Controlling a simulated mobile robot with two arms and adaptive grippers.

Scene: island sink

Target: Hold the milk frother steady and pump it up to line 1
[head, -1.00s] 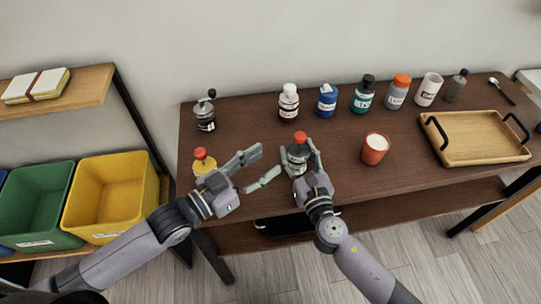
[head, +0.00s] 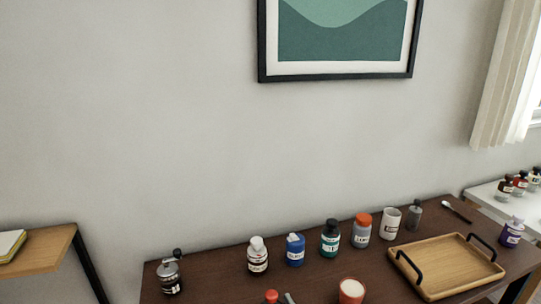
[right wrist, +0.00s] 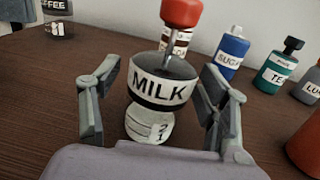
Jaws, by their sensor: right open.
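The milk frother (right wrist: 162,85) stands upright in the right wrist view. The knob (head: 271,296) alone shows at the bottom edge of the head view. My right gripper (right wrist: 158,92) is open, with one finger on each side of the frother; I cannot tell whether they touch it. A grey tip beside the knob in the head view looks like part of this gripper. My left gripper is out of view.
A coffee grinder (head: 170,274) stands at the back left of the dark table. Several labelled bottles, including a blue sugar one (head: 295,250), line the back. An orange-red cup (head: 351,291) stands near the frother. A wooden tray (head: 447,265) lies to the right.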

